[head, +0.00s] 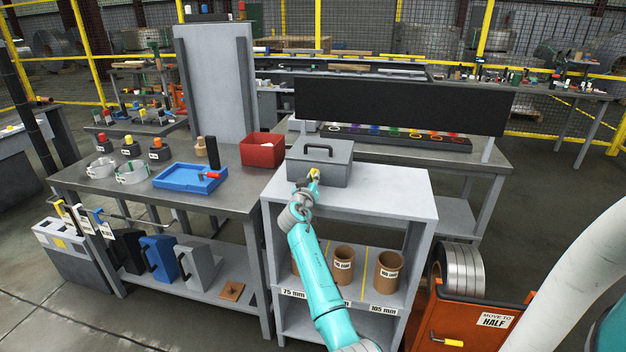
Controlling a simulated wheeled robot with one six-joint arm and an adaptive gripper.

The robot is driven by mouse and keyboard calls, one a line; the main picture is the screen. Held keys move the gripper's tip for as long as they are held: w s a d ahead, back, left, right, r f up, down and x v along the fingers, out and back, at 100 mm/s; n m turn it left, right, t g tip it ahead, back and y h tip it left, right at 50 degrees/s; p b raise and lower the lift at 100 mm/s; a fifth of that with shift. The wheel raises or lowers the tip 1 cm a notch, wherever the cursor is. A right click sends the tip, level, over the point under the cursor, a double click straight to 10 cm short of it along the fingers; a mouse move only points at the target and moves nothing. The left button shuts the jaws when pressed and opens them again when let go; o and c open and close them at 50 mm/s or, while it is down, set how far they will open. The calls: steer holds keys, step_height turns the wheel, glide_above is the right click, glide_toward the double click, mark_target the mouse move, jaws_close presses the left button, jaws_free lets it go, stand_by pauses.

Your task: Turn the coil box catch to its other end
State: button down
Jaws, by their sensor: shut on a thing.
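The grey coil box (333,163) with a dark handle on its lid stands on the light grey shelf unit (400,190). A small yellow piece, which looks like the catch (314,171), shows at the front face of the box, left of its middle. My gripper (313,178) is at this front face, shut on the yellow catch. The fingers are small here and cover part of the catch, so I cannot tell its exact angle. My teal arm comes up from the lower middle and hides part of the shelf front.
A red bin (262,152) stands close left of the box on the dark bench, with a blue tray (190,178) farther left. The top right of the shelf unit is clear. Brown cores (388,270) stand below. An orange coil stand (470,320) is at the lower right.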

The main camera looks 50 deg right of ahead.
steer(key=shift+f+m, duration=0.1)
steer(key=shift+m, duration=1.5)
steer(key=c, duration=1.2)
jaws_free()
steer(key=shift+a, duration=0.1)
steer(key=v, duration=1.2)
